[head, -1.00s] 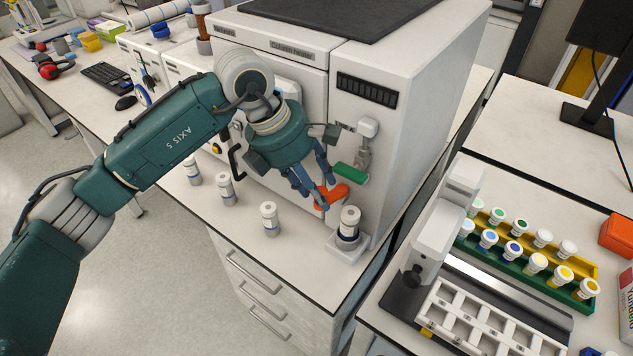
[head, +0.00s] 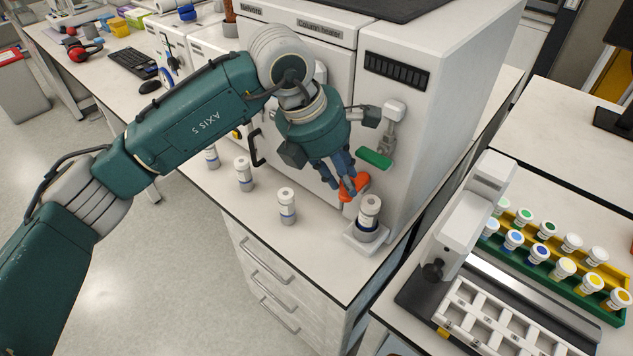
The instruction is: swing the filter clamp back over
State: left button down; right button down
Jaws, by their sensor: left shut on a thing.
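The filter clamp's orange handle (head: 354,187) shows low on the front of the white cabinet, just above a small bottle on a stand. My left gripper (head: 341,182) comes down from the upper left and is shut on the orange handle. Its blue-grey fingers and green body hide part of the handle and the cabinet front behind it. A green lever (head: 374,158) sits higher to the right, below a white fitting (head: 394,108), apart from the fingers. My right gripper is not in view.
A white-capped bottle (head: 369,212) stands on a small stand (head: 366,238) close below the handle. Several similar vials, such as one (head: 287,206), stand along the bench's front edge. A black cabinet handle (head: 256,148) is left of my gripper.

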pick_arm(q)
jog(key=shift+d+r, duration=0.1)
jog(key=c, duration=1.6)
grip_release()
jog(key=shift+o, duration=0.6)
jog(key=shift+s, duration=0.1)
jog(key=shift+r, duration=0.3)
jog(key=v, duration=1.1)
jog(key=shift+s+a, duration=0.15)
jog(key=shift+a, duration=0.1)
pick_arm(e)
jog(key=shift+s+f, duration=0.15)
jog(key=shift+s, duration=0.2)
pick_arm(q)
jog(key=shift+r, duration=0.15)
